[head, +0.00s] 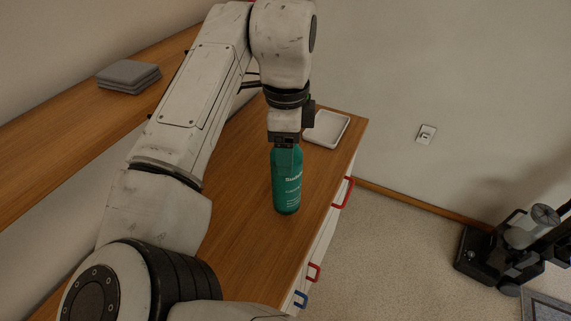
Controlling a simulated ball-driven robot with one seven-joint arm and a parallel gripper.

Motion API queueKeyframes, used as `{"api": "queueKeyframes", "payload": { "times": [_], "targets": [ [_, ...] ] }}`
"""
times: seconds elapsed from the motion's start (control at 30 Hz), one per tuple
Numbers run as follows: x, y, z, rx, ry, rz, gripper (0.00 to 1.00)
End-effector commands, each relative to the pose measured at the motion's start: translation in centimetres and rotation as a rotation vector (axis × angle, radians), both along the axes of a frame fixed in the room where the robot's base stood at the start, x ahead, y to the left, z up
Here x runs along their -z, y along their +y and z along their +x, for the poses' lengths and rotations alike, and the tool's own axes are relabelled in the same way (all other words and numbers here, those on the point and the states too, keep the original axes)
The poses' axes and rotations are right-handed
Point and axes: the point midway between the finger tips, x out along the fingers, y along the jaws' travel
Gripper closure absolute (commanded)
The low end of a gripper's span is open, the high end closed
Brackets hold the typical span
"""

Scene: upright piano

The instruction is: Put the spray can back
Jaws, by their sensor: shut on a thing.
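A green spray can (287,190) with white lettering stands upright over the wooden counter top, near its right edge. My gripper (285,147) comes down from above and is shut on the top of the can. The top of the can is hidden by the gripper. I cannot tell whether the can's base touches the wood or hangs just above it.
A white square tray (342,142) lies at the counter's far right corner, behind the can. Grey folded cloths or pads (127,75) rest on a wooden shelf at upper left. Red and blue handles (343,193) stick out from the counter's front. A dark machine (510,245) stands on the carpet at right.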

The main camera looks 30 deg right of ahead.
Motion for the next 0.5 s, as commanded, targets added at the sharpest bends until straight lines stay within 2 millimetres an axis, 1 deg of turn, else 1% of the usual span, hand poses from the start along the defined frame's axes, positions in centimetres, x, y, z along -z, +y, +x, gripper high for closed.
{"api": "queueKeyframes", "payload": {
  "times": [0.13, 0.3, 0.4, 0.5],
  "targets": [
    [1.4, -0.3, 0.7, -0.001, -0.001, 0.001, 1.0],
    [3.5, -0.2, 0.7, -0.001, -0.002, 0.0, 1.0],
    [3.9, -0.2, 0.7, -0.001, -0.001, 0.0, 1.0],
    [3.8, -0.2, 0.7, 0.0, -0.001, 0.0, 1.0]
  ]
}}
